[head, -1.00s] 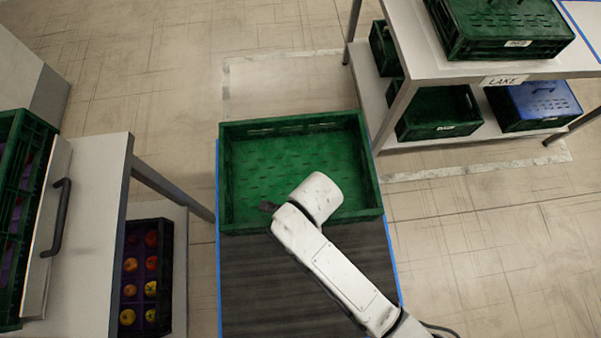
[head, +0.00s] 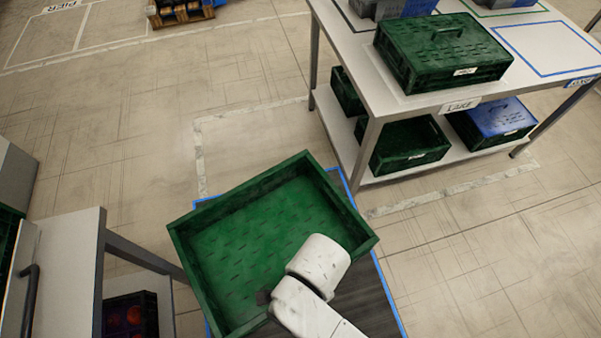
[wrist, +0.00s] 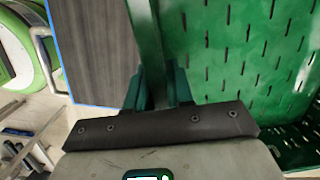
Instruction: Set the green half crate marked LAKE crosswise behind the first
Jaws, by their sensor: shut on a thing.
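My gripper (wrist: 157,88) is shut on the crate's wall (wrist: 148,35) in the wrist view, with the crate's slotted floor (wrist: 240,55) to the right and the belt (wrist: 95,45) to the left.
A white table (head: 395,98) with a LAKE sign (head: 460,106) stands at right, bearing a lidded green crate (head: 440,55). Its lower shelf holds an open green crate (head: 408,150) and a blue-lidded one (head: 495,118). A bench (head: 60,260) stands left. Floor beyond the belt is clear.

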